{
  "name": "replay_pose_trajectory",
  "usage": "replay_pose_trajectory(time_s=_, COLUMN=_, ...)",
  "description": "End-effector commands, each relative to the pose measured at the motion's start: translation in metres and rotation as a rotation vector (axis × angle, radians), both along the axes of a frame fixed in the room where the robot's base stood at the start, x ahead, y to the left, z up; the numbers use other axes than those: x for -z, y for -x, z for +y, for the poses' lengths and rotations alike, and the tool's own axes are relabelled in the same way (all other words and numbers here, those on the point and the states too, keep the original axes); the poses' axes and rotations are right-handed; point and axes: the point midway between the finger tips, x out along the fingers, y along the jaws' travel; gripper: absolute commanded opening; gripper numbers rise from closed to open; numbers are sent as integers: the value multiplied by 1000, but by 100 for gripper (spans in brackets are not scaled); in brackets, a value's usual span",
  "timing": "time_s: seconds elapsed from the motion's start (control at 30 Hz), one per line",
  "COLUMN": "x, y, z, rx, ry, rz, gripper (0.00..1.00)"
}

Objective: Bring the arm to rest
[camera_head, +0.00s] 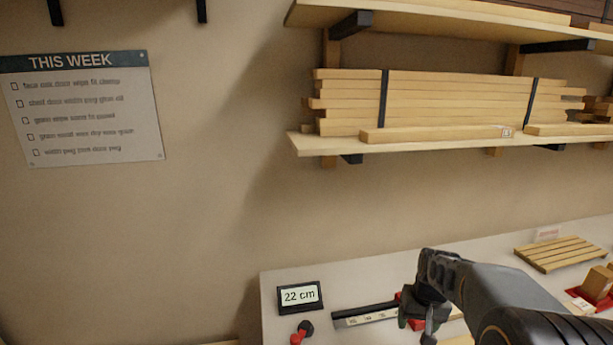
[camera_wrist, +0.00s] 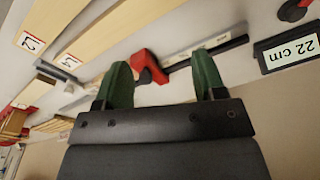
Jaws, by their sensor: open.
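My gripper shows in the wrist view (camera_wrist: 163,85) with its two green fingers spread apart and nothing between them held. The bench (camera_head: 275,330) lies below it, and a red block (camera_wrist: 147,68) on the bench appears between and beyond the fingertips. In the head view my dark arm reaches in from the lower right, and the gripper end (camera_head: 425,320) hangs over the bench beside a dark rail with a pale marked strip (camera_head: 365,314). Whether a finger touches anything cannot be told.
A small display reading 22 cm (camera_head: 300,296) stands on the bench, with a red and black knob-like item (camera_head: 301,333) in front. A slatted wooden piece (camera_head: 555,253) lies at the right. Above, a wall shelf (camera_head: 400,143) holds strapped boards. Wooden strips (camera_wrist: 100,35) lie near the gripper.

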Motion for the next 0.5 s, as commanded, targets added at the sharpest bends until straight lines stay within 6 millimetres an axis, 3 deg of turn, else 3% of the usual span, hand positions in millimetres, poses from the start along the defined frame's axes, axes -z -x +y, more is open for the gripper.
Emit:
replay_pose_trajectory(time_s=0.03, x=-11, y=22, z=15, rx=0, ry=10, rz=-17, gripper=64)
replay_pose_trajectory(time_s=0.2, x=-32, y=83, z=52, rx=-14, ry=36, rz=-76, gripper=64)
replay_pose_trajectory(time_s=0.33, x=-40, y=116, z=70, rx=-58, ry=51, rz=-135, gripper=64)
replay_pose_trajectory(time_s=0.5, x=-53, y=137, z=84, rx=-114, ry=60, rz=-218, gripper=64)
